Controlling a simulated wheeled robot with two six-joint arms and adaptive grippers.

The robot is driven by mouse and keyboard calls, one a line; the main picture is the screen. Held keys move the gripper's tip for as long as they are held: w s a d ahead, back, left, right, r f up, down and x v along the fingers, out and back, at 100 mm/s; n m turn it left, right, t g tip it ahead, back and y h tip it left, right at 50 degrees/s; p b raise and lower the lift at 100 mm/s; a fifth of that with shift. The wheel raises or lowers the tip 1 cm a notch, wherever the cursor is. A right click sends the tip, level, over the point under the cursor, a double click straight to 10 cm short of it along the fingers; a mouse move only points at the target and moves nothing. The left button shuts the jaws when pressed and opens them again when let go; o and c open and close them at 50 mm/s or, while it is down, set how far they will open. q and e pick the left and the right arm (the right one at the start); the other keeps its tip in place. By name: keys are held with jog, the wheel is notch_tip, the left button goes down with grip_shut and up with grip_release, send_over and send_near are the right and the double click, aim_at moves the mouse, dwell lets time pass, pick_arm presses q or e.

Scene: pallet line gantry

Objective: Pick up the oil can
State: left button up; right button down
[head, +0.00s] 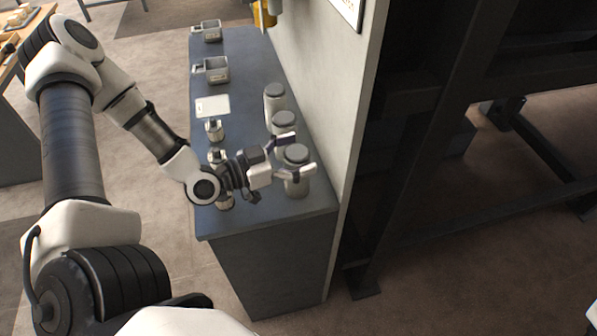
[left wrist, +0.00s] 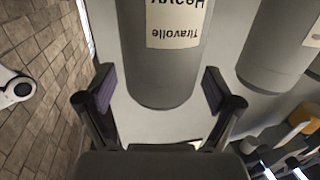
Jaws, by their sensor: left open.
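Three grey cylindrical cans with dark lids stand in a row along the wall side of the bench. The nearest can (head: 297,188) is between the spread fingers of my left gripper (head: 301,155). In the left wrist view this can (left wrist: 165,75) appears between the two open fingertips (left wrist: 158,89), with gaps on both sides and a pale label reading "Tiravolle" upside down. The middle can (head: 284,122) and the far can (head: 274,97) stand behind it. I cannot tell from the label alone which is the oil can. My right gripper is out of view.
The blue-grey bench (head: 275,218) also bears small metal pieces (head: 214,131), a white card (head: 212,106) and grey bins (head: 212,70) along its left side. A pale wall panel (head: 325,90) rises close to the cans' right. Dark steel framing stands beyond it.

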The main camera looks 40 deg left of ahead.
pick_arm(q)
jog(key=shift+s+a+r, duration=0.1)
jog(key=shift+s+a, duration=0.1)
jog(key=shift+s, duration=0.05)
jog(key=shift+c, duration=1.3)
grip_shut()
